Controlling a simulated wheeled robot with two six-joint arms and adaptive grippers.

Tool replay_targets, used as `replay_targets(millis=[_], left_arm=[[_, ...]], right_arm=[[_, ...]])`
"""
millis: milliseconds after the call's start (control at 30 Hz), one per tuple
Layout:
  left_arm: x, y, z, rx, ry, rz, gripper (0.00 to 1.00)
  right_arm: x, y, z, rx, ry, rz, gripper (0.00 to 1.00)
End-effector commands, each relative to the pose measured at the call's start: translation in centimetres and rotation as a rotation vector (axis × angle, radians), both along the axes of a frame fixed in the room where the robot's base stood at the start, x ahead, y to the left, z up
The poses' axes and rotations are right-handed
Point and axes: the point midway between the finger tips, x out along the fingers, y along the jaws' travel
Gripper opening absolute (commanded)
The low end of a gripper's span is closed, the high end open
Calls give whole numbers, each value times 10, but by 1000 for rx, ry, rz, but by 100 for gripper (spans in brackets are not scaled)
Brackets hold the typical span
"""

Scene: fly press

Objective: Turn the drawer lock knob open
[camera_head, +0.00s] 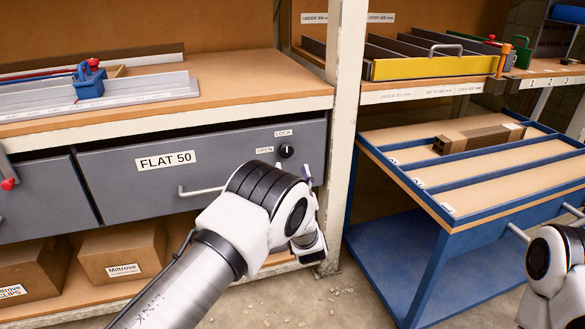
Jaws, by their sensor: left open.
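The drawer lock knob (286,151) is a small round black knob on the upper right of the grey drawer front (135,190) labelled FLAT 50. A LOCK label sits just above the knob and an OPEN label to its left.
A cream upright post (344,110) stands just right of the drawer. A blue cart (440,212) with a brown bar on top stands beyond it. Boxes (122,252) sit on the shelf below.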

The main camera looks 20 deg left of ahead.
Motion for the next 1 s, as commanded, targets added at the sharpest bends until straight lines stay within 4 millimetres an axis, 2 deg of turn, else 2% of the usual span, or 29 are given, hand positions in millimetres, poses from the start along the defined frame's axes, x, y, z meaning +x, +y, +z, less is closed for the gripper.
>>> replay_targets(millis=[300, 400, 667, 733, 867, 900, 1000], left_arm=[[46, 26, 20, -2, -2, 1, 67], [56, 30, 25, -1, 0, -1, 67], [59, 32, 29, -1, 2, -1, 67], [59, 32, 28, -1, 3, -2, 50], [59, 32, 28, -1, 3, -2, 4], [59, 32, 28, -1, 3, -2, 0], [59, 32, 28, -1, 3, -2, 0]], right_arm=[[0, 0, -19, 0, 0, -1, 40], [0, 0, -22, 0, 0, -1, 40], [0, 0, -21, 0, 0, -1, 40], [0, 0, -21, 0, 0, -1, 40], [0, 0, -21, 0, 0, -1, 40], [0, 0, -21, 0, 0, -1, 40], [0, 0, -22, 0, 0, -1, 40]])
